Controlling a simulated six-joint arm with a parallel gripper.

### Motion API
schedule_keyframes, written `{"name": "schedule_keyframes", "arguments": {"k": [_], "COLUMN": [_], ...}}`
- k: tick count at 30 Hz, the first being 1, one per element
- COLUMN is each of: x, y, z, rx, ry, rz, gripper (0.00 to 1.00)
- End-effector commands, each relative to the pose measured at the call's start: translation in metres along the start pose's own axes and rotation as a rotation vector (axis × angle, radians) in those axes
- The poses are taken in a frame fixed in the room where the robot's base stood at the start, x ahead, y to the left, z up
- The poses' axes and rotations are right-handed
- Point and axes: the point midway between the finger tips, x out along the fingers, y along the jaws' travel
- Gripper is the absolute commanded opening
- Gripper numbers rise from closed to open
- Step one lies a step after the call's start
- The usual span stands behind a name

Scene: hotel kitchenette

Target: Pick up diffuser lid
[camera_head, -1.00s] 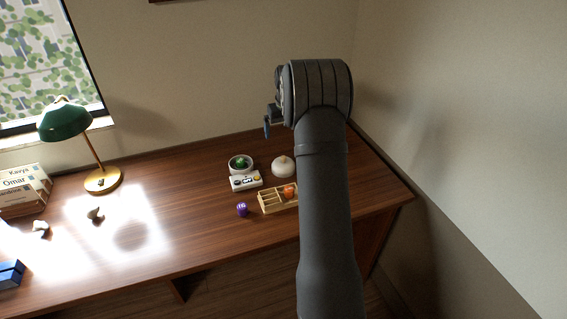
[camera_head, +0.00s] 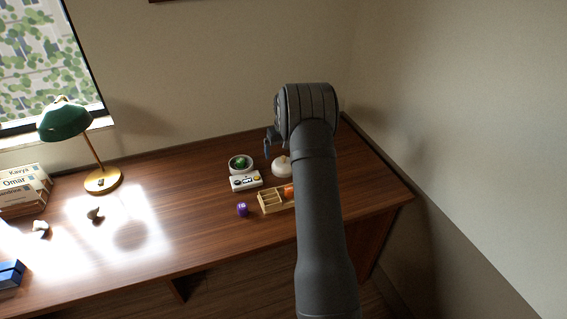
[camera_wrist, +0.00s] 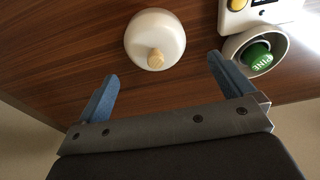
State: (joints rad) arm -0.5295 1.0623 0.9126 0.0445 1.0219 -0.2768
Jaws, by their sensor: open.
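The diffuser lid (camera_wrist: 155,36) is a white dome with a small tan knob on top, resting on the wooden desk. In the head view the lid (camera_head: 281,167) is partly hidden by my arm. My gripper (camera_wrist: 163,78) is open and empty, its two blue fingers apart. In the wrist view the lid lies beyond the fingertips, roughly centred between them and not touched. In the head view my gripper (camera_head: 267,148) is above the desk near the lid, mostly hidden behind my wrist.
A white bowl (camera_head: 232,169) holds a green object (camera_wrist: 257,57). A white button box (camera_head: 246,181), a wooden divided tray (camera_head: 267,206) with an orange piece and a purple die (camera_head: 242,209) stand close by.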

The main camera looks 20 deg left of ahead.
Motion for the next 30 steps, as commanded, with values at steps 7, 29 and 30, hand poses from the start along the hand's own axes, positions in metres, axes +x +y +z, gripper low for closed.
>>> {"name": "schedule_keyframes", "arguments": {"k": [7, 29, 30], "x": [0.027, 0.051, 0.051], "y": [0.006, 0.007, 0.007], "z": [-0.002, -0.002, -0.002], "rx": [0.000, 0.000, 0.000], "ry": [-0.002, 0.000, 0.000], "rz": [0.000, 0.000, 0.000], "gripper": [0.98, 0.53, 0.53]}}
